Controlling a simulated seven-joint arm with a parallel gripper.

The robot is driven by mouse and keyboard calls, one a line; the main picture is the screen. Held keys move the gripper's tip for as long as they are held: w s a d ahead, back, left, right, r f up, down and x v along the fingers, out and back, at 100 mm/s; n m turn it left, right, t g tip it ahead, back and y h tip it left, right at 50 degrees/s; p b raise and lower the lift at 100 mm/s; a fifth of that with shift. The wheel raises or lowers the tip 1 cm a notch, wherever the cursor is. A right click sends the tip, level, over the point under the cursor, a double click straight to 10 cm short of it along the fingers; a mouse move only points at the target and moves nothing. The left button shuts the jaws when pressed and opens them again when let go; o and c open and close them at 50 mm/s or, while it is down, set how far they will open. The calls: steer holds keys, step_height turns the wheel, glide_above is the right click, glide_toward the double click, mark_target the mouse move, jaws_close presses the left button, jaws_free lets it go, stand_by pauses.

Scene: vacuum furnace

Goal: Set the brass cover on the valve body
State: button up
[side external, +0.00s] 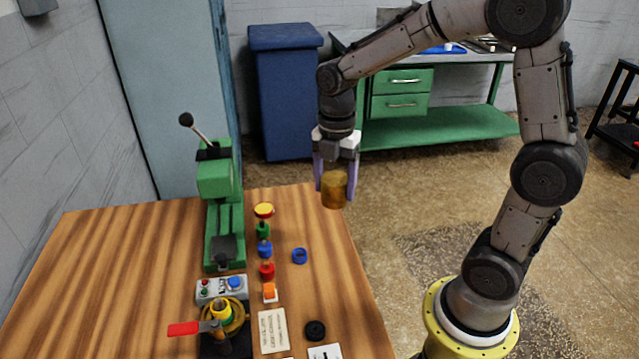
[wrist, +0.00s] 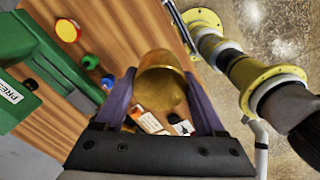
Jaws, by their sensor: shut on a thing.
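The brass cover (side external: 335,189) is a gold-brown cup-like piece held between the purple fingers of my gripper (side external: 336,181), above the table's right edge. In the wrist view the brass cover (wrist: 160,82) sits between the two fingers of my gripper (wrist: 163,98), which are shut on it. What looks like the valve body (side external: 222,312) stands at the table's front left, with a yellow-green top, a brass ring and a red lever handle (side external: 184,328). The held cover is well apart from it, up and to the right. I cannot make out the valve body in the wrist view.
A green press (side external: 223,215) with a lever stands at the table's left. A row of coloured parts, including a yellow-topped one (side external: 264,210), runs beside it. A blue ring (side external: 299,256), a black ring (side external: 315,330) and a grey button box (side external: 221,288) also lie on the wooden table (side external: 130,250).

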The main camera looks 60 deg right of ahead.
steer(key=shift+s+r, duration=0.15)
steer(key=shift+s, duration=0.15)
steer(key=shift+r+m, duration=0.2)
steer(key=shift+m, duration=0.1)
steer(key=w+a+r, duration=0.1)
steer(key=w+a, duration=0.3)
steer(key=w, duration=0.1)
steer(key=n, duration=0.5)
glide_above(217, 301)
steer(key=f, duration=0.2)
steer(key=shift+w+d+f, duration=0.15)
steer(key=shift+d+f, duration=0.15)
steer(key=shift+f, duration=0.05)
steer(key=shift+s+a+f, duration=0.15)
steer(key=shift+s+a, duration=0.05)
steer(key=shift+a, duration=0.1)
steer(key=shift+f, duration=1.05)
steer(key=shift+f, duration=2.3)
